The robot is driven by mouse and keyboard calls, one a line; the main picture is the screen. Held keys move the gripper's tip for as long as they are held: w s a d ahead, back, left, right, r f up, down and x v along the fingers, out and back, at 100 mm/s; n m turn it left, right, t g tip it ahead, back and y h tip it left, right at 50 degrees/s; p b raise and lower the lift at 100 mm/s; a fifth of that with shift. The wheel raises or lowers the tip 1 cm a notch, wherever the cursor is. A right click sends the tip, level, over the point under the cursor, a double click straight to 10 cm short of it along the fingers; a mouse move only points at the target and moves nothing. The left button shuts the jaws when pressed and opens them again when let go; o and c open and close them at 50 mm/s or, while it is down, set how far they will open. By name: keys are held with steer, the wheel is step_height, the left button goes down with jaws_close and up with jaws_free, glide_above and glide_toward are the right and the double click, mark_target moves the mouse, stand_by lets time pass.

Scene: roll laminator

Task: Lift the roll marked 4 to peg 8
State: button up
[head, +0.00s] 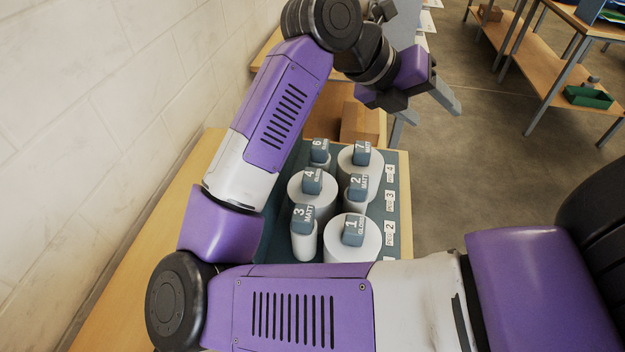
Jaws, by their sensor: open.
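The roll marked 4 (299,194) is a wide white roll with a blue-grey tag reading "4 GLOSS". It stands upright on a dark teal board (401,229) on the table, in the left column between the rolls marked 6 and 3. My gripper (426,127) is raised at the upper right, beyond and to the right of the rolls. Its two grey fingers are apart, with nothing between them. Peg 8 cannot be made out in this view.
Rolls marked 1 (352,247), 2 (355,207), 3 (304,244), 6 (320,162) and 7 (374,181) crowd the board. A cardboard box (360,122) stands behind. A white wall (110,110) runs along the left. My arm covers the near part of the table.

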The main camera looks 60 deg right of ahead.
steer(key=w+a+f+n+t+y, duration=0.1)
steer(key=w+a+f+t+y, duration=0.3)
steer(key=w, duration=0.3)
steer(key=n+t+y, duration=0.1)
steer(key=t+y, duration=0.2)
glide_above(312, 174)
steer(key=s, duration=0.1)
step_height(312, 174, down, 3)
steer(key=shift+s+r, duration=0.1)
steer(key=shift+r, duration=0.1)
steer(key=shift+w+a+f, duration=0.2)
steer(key=shift+a, duration=0.05)
steer(key=shift+w+d+f+p, duration=0.1)
steer(key=shift+f+p, duration=0.25)
steer(key=shift+f, duration=0.9)
steer(key=shift+w+d+f+p, duration=0.15)
steer(key=shift+f+p, duration=0.15)
steer(key=shift+f, duration=0.9)
steer(key=shift+w+d+f+p, duration=0.1)
steer(key=shift+f+p, duration=0.25)
steer(key=shift+f, duration=0.9)
jaws_close()
steer(key=shift+r, duration=0.1)
